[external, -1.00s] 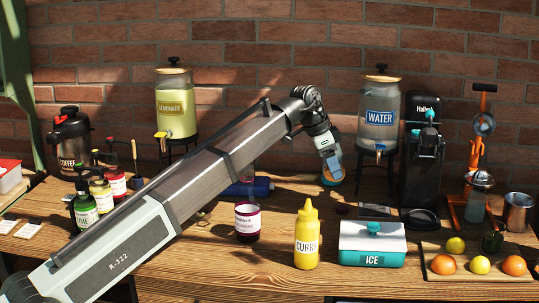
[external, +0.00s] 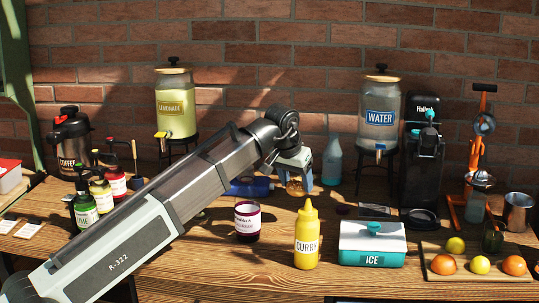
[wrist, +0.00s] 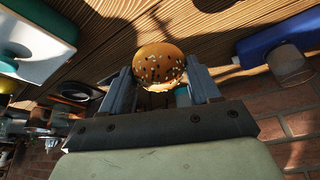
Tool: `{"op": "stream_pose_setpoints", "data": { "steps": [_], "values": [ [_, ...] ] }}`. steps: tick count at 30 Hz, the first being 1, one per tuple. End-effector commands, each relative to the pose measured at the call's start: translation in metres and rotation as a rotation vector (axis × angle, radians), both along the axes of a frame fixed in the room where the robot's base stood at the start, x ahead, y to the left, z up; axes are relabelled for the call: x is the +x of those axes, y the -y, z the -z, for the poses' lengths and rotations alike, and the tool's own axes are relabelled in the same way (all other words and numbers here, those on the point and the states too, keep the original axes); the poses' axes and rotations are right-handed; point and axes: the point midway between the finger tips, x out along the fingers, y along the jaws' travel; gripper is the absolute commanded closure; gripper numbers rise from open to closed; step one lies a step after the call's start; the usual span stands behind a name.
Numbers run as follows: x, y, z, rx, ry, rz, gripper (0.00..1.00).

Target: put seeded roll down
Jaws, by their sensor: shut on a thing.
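The seeded roll (wrist: 159,66) is a round golden bun with pale and dark seeds. My gripper (wrist: 160,80) is shut on it, with one grey finger on each side. In the external view my gripper (external: 295,176) points down, and the roll (external: 296,188) shows as a small brown patch between the fingers. The roll is low over the wooden table (external: 190,262), behind the jam-like jar and the yellow bottle. I cannot tell whether its underside touches the wood.
A blue object (external: 250,186) lies just left of my gripper, and a teal bottle (external: 332,160) stands just right.

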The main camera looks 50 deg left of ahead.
Motion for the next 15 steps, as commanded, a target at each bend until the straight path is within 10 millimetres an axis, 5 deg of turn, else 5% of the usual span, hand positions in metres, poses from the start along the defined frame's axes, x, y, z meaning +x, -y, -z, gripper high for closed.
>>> {"op": "stream_pose_setpoints", "data": {
  "steps": [15],
  "values": [
    [-0.001, 0.0, 0.06, -0.001, -0.001, -0.009, 0.67]
  ]
}}
